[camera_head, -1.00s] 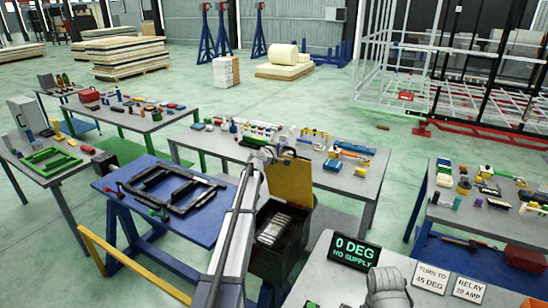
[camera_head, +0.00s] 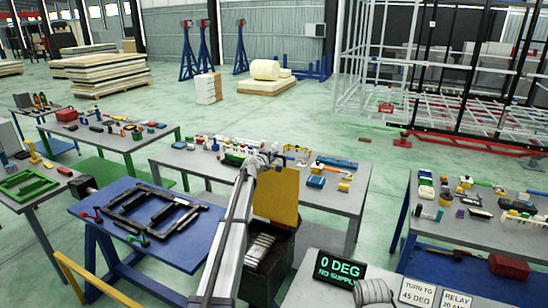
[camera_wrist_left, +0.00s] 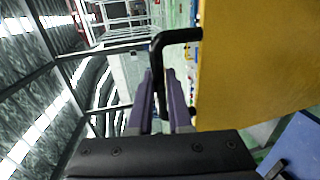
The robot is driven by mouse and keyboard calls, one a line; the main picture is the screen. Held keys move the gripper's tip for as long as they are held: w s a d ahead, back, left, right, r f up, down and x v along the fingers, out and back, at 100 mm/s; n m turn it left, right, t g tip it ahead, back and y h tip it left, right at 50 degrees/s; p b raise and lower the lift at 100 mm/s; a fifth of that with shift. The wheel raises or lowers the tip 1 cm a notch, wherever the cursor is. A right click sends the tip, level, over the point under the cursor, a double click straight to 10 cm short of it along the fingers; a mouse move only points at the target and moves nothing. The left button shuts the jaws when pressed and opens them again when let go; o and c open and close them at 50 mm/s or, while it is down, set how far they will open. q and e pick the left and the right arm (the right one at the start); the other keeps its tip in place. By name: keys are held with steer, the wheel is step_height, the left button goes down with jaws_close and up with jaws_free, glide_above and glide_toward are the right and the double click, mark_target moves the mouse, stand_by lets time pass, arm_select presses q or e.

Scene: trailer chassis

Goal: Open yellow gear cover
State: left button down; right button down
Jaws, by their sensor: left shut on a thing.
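The yellow gear cover (camera_head: 276,197) stands upright above an open dark bin (camera_head: 268,248) with grey parts inside. In the left wrist view the cover (camera_wrist_left: 265,65) fills the upper right, with a black bar handle (camera_wrist_left: 178,35) on its side. My left gripper (camera_wrist_left: 163,90) is shut on this handle, which passes between its purple fingers. In the head view my left gripper (camera_head: 266,161) is at the cover's top left edge, and its fingertips are hard to make out. My right gripper is not in view.
A blue table (camera_head: 190,253) with black frames stands left of the bin. A grey table (camera_head: 340,205) with small items is behind it. A grey bench with a display (camera_head: 340,268) reading "0 DEG NO SUPPLY" is at the front right. Green floor shows between the tables.

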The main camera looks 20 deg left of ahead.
arm_select(q)
steer(key=c, duration=0.8)
jaws_free()
steer(key=shift+c, duration=0.2)
steer(key=p+v, duration=0.1)
steer(key=v, duration=0.6)
steer(key=shift+s, duration=0.3)
